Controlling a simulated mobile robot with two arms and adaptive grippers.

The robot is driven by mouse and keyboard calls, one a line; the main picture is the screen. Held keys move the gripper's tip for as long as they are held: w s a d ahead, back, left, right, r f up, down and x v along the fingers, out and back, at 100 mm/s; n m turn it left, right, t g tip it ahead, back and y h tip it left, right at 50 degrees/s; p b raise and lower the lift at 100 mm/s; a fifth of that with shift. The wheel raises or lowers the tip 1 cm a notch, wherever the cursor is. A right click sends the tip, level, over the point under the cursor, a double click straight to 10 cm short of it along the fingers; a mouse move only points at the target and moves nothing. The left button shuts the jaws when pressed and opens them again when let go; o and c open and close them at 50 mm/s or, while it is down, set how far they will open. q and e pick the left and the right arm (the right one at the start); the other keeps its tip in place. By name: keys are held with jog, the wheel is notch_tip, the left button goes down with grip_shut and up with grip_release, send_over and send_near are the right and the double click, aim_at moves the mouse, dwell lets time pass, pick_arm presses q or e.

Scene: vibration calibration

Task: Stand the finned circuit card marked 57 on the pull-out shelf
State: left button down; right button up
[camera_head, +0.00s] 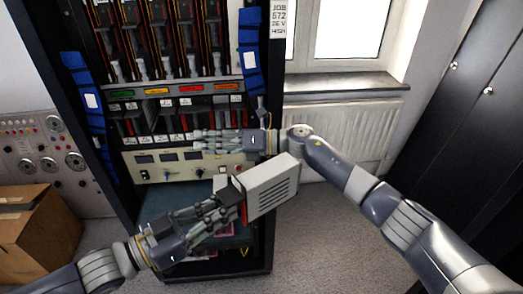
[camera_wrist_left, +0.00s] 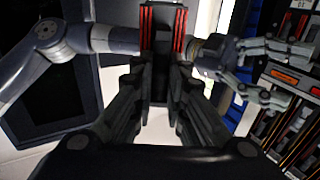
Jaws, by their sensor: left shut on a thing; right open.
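My left gripper (camera_head: 236,193) is shut on a finned card (camera_head: 272,188), a light grey slotted casing with a red edge, held tilted in front of the rack. In the left wrist view the card (camera_wrist_left: 162,22) shows end-on, dark with red lines, between the fingers of my left gripper (camera_wrist_left: 160,85). No number is legible on it. My right gripper (camera_head: 200,141) is open and empty, above and behind the card, close to the rack front. A flat blue-green surface (camera_head: 205,240) low in the rack looks like the pull-out shelf; the card and left arm partly cover it.
The rack holds several upright cards at the top, above a strip of coloured labels (camera_head: 190,88). A beige instrument panel (camera_head: 165,168) sits below. A cardboard box (camera_head: 35,235) stands left, a radiator (camera_head: 350,130) behind, dark cabinets (camera_head: 460,100) right. Floor is clear at lower right.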

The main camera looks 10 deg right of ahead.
jog(key=s+a+r+n+g+h, duration=0.1)
jog(key=s+a+r+n+g, duration=0.2)
jog(key=s+r+n+g, duration=0.25)
jog(key=n+t+h, duration=0.1)
jog(key=n+h, duration=1.1)
jog(key=h, duration=0.3)
send_near(262, 194)
jog(key=w, duration=0.1)
jog(key=w+f, duration=0.1)
jog(key=shift+w+f, duration=0.2)
jog(key=shift+w, duration=0.05)
jog(key=shift+d+f, duration=0.1)
jog(key=shift+f, duration=0.15)
notch_tip(262, 194, down, 11)
jog(key=shift+f, duration=0.2)
